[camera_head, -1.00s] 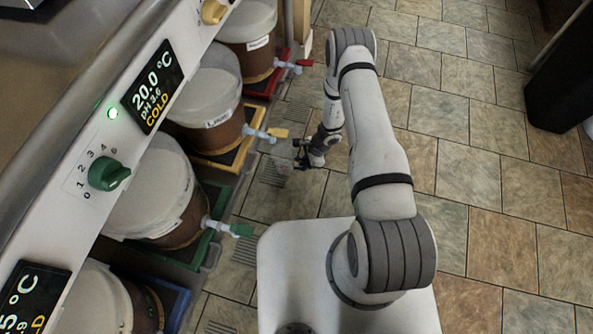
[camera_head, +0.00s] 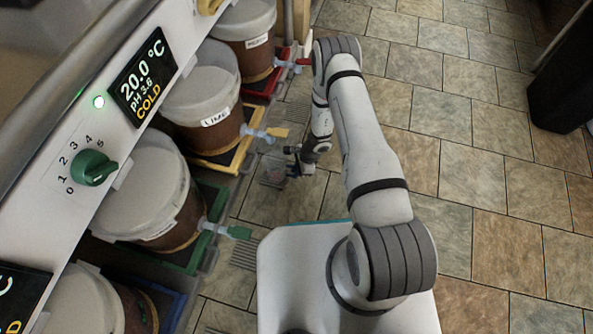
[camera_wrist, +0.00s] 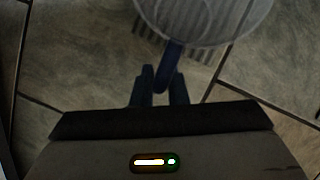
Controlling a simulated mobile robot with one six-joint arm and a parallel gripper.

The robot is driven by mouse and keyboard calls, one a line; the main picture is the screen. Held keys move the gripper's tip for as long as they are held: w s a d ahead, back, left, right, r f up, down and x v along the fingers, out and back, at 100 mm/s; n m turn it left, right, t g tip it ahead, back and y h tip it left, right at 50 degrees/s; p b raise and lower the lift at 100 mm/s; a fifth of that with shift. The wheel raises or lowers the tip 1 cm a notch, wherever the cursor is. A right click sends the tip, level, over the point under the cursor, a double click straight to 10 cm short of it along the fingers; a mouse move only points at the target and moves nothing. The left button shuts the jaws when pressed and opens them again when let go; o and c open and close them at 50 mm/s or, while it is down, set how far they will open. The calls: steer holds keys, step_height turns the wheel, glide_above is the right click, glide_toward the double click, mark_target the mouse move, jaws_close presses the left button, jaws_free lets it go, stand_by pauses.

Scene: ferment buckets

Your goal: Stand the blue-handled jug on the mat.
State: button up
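The clear, round jug (camera_wrist: 205,15) with a dark blue handle (camera_wrist: 173,62) is at the top of the wrist view. Its handle comes down between the two fingers of my gripper (camera_wrist: 161,90), which looks shut on it. In the head view my gripper (camera_head: 291,158) is beyond my base, and the faint, see-through jug (camera_head: 274,172) is at its left, above the floor near the bucket taps. I cannot make out anything inside the jug. No mat is clearly visible; a thin teal strip (camera_head: 320,221) shows at the far edge of my base.
White-lidded buckets stand in coloured trays along the left, including the LIME bucket (camera_head: 205,105) and a nearer bucket (camera_head: 145,190). A yellow tap (camera_head: 278,132) and a green tap (camera_head: 238,232) stick out toward the aisle. The tiled floor at right is open, with a black object (camera_head: 565,85) at far right.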

steer(key=o, duration=0.4)
steer(key=shift+r, duration=0.15)
steer(key=shift+d+r+p, duration=0.1)
steer(key=shift+r+p, duration=0.2)
steer(key=shift+p, duration=0.05)
steer(key=d+r+n+p, duration=0.2)
steer(key=r+n, duration=0.2)
steer(key=r, duration=1.7)
steer(key=d+r+n+p, duration=0.2)
steer(key=r+n, duration=0.3)
steer(key=r, duration=1.6)
steer(key=s+d+r+n+t+h, duration=0.1)
steer(key=s+d+r+n+h, duration=0.1)
steer(key=s+r, duration=0.7)
steer(key=s+d+r+n+h, duration=0.2)
steer(key=s+d+r+n, duration=0.3)
steer(key=s+r, duration=0.4)
steer(key=shift+s+t+h, duration=0.3)
steer(key=shift+s+t, duration=0.1)
